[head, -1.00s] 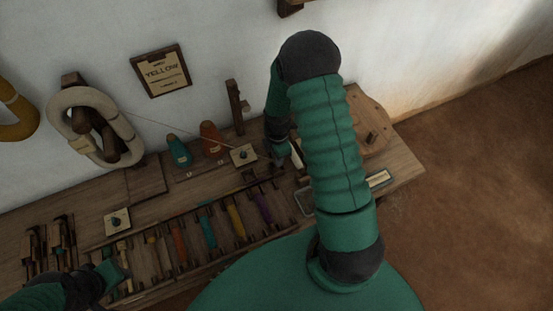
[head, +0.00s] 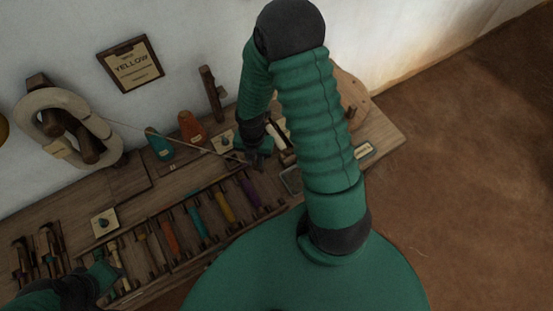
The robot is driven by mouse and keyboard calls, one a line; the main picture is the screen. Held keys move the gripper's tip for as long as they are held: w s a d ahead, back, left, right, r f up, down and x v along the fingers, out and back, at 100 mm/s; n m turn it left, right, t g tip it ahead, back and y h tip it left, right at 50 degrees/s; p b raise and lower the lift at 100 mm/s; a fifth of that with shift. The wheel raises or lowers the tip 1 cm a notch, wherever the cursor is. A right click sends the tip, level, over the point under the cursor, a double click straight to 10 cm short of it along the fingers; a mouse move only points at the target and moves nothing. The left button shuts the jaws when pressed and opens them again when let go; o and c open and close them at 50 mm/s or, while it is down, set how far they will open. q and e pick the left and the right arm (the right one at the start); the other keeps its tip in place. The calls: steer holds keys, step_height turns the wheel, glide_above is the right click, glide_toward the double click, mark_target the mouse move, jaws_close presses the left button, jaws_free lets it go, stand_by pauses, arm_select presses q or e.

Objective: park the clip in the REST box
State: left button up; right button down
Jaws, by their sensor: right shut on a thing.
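My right gripper (head: 257,162) is low over the bench, near the back of the row of coloured bobbins. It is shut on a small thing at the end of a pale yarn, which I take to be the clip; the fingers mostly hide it. The yarn (head: 175,139) runs left to a cream skein. A shallow rimmed tray (head: 291,181) lies to the right of the gripper, partly hidden by my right arm. A pale label (head: 365,152) shows beyond the arm, too small to read, so I cannot tell which is the REST box. My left gripper (head: 118,278) is at the front left.
The cream skein (head: 40,110) hangs on a wooden holder at the left. A teal cone (head: 159,144) and an orange cone (head: 190,128) stand at the back, near an upright post (head: 211,93). A YELLOW card (head: 131,65) hangs on the wall. Several bobbins fill the front rack.

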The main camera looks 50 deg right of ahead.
steer(key=w+a+r+n, duration=0.3)
steer(key=w+n, duration=0.6)
steer(key=w, duration=0.1)
steer(key=f+b, duration=0.1)
steer(key=b, duration=0.1)
steer(key=f+b, duration=0.4)
steer(key=shift+s+d+f, duration=0.1)
steer(key=shift+s+f, duration=0.1)
steer(key=shift+s, duration=0.05)
steer(key=shift+f, duration=0.25)
steer(key=shift+f+b, duration=0.4)
steer(key=shift+f, duration=0.85)
steer(key=c, duration=0.9)
jaws_free()
